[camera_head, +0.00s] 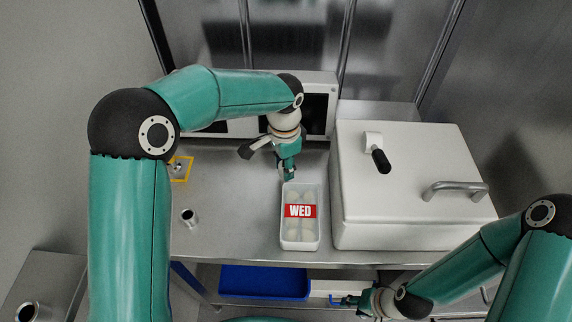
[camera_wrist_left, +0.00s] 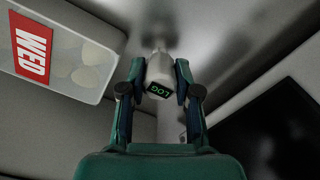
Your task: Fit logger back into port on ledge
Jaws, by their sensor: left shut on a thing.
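The logger (camera_wrist_left: 160,72) is a pale, rounded piece with a dark face reading LOG in green. In the left wrist view it sits between the two fingers of my left gripper (camera_wrist_left: 156,82), which is shut on it. In the head view my left gripper (camera_head: 287,174) points down just behind the white WED tub; the logger is mostly hidden there. A blurred metal shape lies beyond the logger in the wrist view; I cannot tell whether it is the port or whether they touch. My right gripper (camera_head: 346,300) is low at the front, too small to read.
A metal cup (camera_head: 189,217) and a yellow square outline (camera_head: 188,160) are at left. A blue tray (camera_head: 262,283) lies below the counter front.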

